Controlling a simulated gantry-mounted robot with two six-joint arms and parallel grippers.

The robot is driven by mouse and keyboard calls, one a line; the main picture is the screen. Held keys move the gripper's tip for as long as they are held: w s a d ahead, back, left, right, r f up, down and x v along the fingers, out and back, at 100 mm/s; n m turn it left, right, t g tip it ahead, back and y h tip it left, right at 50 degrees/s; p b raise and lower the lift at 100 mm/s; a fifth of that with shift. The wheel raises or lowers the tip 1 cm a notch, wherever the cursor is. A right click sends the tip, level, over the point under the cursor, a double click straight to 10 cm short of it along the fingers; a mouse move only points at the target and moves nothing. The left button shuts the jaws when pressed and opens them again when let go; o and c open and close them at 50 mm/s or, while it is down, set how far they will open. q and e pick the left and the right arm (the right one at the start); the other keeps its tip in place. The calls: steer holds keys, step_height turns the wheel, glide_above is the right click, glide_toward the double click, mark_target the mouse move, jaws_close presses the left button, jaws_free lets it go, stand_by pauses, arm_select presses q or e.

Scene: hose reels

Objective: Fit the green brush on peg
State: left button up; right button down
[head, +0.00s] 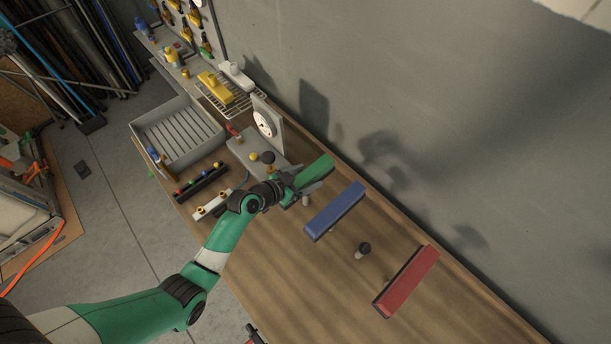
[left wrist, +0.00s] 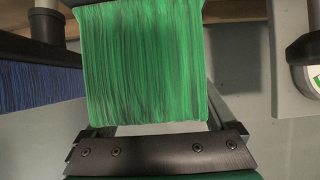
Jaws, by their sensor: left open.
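The green brush (head: 316,171) is an oblong block beside the blue brush in the head view. In the left wrist view its green bristles (left wrist: 145,65) hang down from the top of the picture toward my jaws. My left gripper (head: 303,189) is at the near end of the green brush. In the left wrist view its fingers (left wrist: 152,129) are apart, at the lower corners of the bristles. I cannot tell whether they touch it. A short pale peg (head: 306,201) shows just beside the gripper. Another peg with a dark top (head: 363,249) stands bare between the blue and red brushes.
A blue brush (head: 335,211) and a red brush (head: 406,281) are to the right along the bench (head: 300,275). A grey fixture with a white dial (head: 264,122) stands behind the gripper. A grey tray (head: 160,118) is at far left. The wall bounds the bench's back.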

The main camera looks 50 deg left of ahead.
arm_select(q)
steer(key=shift+s+r, duration=0.1)
steer(key=shift+s+r, duration=0.2)
steer(key=shift+s, duration=0.1)
steer(key=p+v, duration=0.1)
steer(key=v, duration=0.9)
steer(key=shift+s+r+p, duration=0.15)
steer(key=shift+s+p, duration=0.2)
steer(key=shift+p, duration=0.05)
